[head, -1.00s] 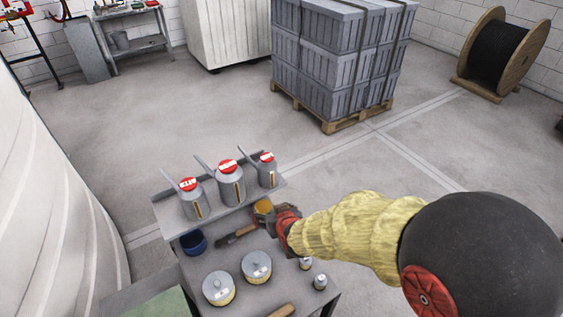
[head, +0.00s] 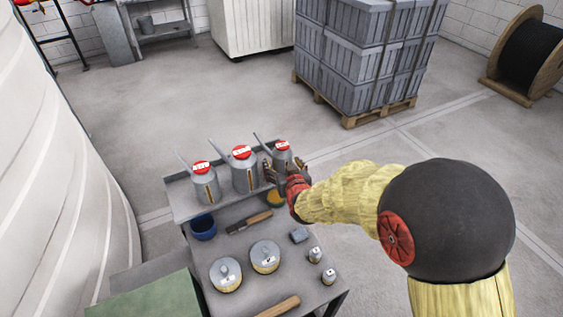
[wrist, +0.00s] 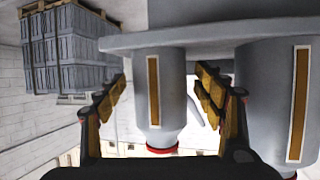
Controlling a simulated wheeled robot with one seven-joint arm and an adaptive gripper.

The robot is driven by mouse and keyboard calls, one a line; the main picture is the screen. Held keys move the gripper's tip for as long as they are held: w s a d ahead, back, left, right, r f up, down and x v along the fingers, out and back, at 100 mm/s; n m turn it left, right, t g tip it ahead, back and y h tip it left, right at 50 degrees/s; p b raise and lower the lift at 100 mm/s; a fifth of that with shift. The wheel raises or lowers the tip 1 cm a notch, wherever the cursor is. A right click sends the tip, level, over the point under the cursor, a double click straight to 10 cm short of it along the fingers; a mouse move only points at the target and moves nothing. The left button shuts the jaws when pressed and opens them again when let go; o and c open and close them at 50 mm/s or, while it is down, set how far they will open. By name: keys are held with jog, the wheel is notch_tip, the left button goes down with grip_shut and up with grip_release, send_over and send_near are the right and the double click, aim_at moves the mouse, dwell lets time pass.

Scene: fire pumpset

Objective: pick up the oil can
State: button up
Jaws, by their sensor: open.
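Three grey oil cans with red tops and long thin spouts stand in a row on the raised shelf of a work table: a left can (head: 205,187), a middle can (head: 244,174) and a smaller right can (head: 283,155). My gripper (head: 273,172) is at the right can and partly covers its lower body. In the wrist view, where things appear upside down, my open gripper (wrist: 162,80) has one finger on each side of this can (wrist: 174,95). Its tan stripe faces me. A larger can (wrist: 273,100) stands just beyond the right finger. Finger contact cannot be told.
The table's lower top (head: 237,300) holds a blue cup (head: 203,227), a brush (head: 250,222), a yellow round item (head: 276,198), two lidded tins (head: 265,257) and small weights (head: 329,277). A crate pallet (head: 360,107) stands behind. A large white tank (head: 60,200) is at left.

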jog(key=shift+w+f, duration=0.1)
jog(key=shift+w, duration=0.25)
jog(key=shift+c, duration=0.7)
jog(key=shift+a, duration=0.1)
jog(key=c, duration=1.4)
